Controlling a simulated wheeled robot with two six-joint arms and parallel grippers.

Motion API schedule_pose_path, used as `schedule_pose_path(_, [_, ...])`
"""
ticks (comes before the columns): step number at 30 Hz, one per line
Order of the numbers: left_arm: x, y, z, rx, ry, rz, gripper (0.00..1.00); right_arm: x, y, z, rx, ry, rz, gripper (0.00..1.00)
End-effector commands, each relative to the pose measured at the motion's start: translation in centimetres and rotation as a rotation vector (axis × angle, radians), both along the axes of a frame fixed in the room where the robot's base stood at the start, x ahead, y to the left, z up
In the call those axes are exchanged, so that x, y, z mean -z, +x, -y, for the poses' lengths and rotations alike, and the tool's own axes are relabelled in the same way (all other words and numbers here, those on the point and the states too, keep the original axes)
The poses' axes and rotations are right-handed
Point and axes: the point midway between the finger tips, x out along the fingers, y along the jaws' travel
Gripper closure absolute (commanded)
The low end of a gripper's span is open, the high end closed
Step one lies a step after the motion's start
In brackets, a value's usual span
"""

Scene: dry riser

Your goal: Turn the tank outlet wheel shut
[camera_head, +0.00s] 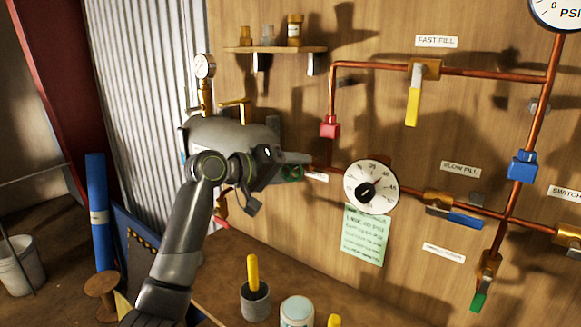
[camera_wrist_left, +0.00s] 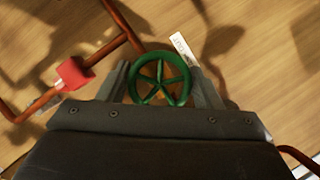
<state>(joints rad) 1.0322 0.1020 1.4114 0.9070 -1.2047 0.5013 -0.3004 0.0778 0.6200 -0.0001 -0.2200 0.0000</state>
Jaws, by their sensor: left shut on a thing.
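The tank outlet wheel is a small green five-spoked handwheel (camera_wrist_left: 159,81) on the copper pipework in front of the wooden wall. In the left wrist view it sits between the two grey fingers of my left gripper (camera_wrist_left: 161,88), which is shut on its rim. A white label (camera_wrist_left: 183,48) lies just behind the wheel, partly hidden. My right gripper is in neither view.
A red pipe fitting (camera_head: 330,127) sits above right of the gripper. A round white dial (camera_head: 371,187) and a green note (camera_head: 366,235) are to the right. A shelf with jars (camera_head: 275,50) is above. Below stands a cup with a yellow-handled tool (camera_head: 255,302).

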Motion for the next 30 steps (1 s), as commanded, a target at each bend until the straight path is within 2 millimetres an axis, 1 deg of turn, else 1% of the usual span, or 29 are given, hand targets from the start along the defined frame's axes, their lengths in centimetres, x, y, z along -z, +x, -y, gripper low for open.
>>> schedule_pose_path(6, [0.15, -0.02, 0.04, 0.002, 0.129, 0.089, 0.64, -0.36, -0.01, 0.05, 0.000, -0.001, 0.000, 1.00])
schedule_pose_path(12, [0.21, -0.03, 0.05, 0.002, 0.210, 0.146, 0.64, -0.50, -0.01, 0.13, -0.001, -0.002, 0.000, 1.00])
schedule_pose_path(21, [0.28, 0.00, 0.00, 0.002, 0.262, 0.183, 0.64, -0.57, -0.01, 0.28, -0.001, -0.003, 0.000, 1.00])
schedule_pose_path(30, [0.31, 0.00, -0.02, 0.002, 0.266, 0.187, 0.64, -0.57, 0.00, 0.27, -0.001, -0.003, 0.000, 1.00])
